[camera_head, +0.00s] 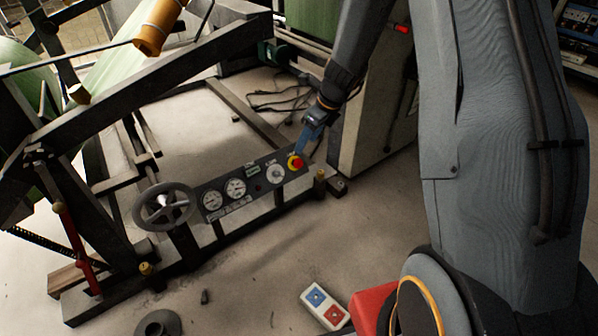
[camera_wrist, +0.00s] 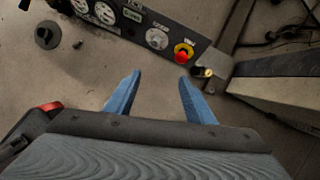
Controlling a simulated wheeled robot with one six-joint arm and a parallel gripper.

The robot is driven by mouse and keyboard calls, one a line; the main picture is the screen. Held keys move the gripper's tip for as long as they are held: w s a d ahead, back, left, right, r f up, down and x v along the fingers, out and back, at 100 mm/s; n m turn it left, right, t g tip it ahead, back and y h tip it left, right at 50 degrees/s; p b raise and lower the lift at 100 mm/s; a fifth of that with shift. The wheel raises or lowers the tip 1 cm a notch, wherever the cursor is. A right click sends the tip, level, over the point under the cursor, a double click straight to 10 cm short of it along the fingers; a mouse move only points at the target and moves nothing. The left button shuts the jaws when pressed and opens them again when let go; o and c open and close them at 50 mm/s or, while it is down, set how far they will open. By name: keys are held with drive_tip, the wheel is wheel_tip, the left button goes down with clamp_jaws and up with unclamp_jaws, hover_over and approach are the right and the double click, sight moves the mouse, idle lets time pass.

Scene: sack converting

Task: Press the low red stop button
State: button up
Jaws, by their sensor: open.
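The red stop button (camera_head: 296,163) is a round red cap on a yellow collar at the right end of the low black control panel (camera_head: 247,199). It also shows in the wrist view (camera_wrist: 182,57), just beyond the right fingertip. My gripper (camera_head: 303,149) is close to the button in the head view, and its blue fingers partly overlap the panel's right end. In the wrist view my gripper (camera_wrist: 159,76) has its two blue fingers apart with nothing between them. I cannot tell whether a finger touches the button.
The panel carries gauges and a dial (camera_head: 276,174), with a grey handwheel (camera_head: 164,207) at its left. A pale machine cabinet (camera_head: 372,125) stands right of my gripper. A white box with blue and red buttons (camera_head: 325,306) lies on the floor. Cables (camera_head: 285,97) lie behind.

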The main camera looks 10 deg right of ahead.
sight(299, 162)
drive_tip(key=w+f+m+b, duration=0.1)
drive_tip(key=w+f+b, duration=0.1)
drive_tip(key=f, duration=0.3)
drive_tip(key=w+f+m+b, duration=0.2)
drive_tip(key=w+f+b, duration=0.1)
drive_tip(key=f, duration=0.2)
drive_tip(key=w+f+m+b, duration=0.2)
drive_tip(key=w+f+b, duration=0.1)
drive_tip(key=f, duration=0.3)
drive_tip(key=shift+w+t, duration=0.3)
drive_tip(key=shift+w, duration=0.05)
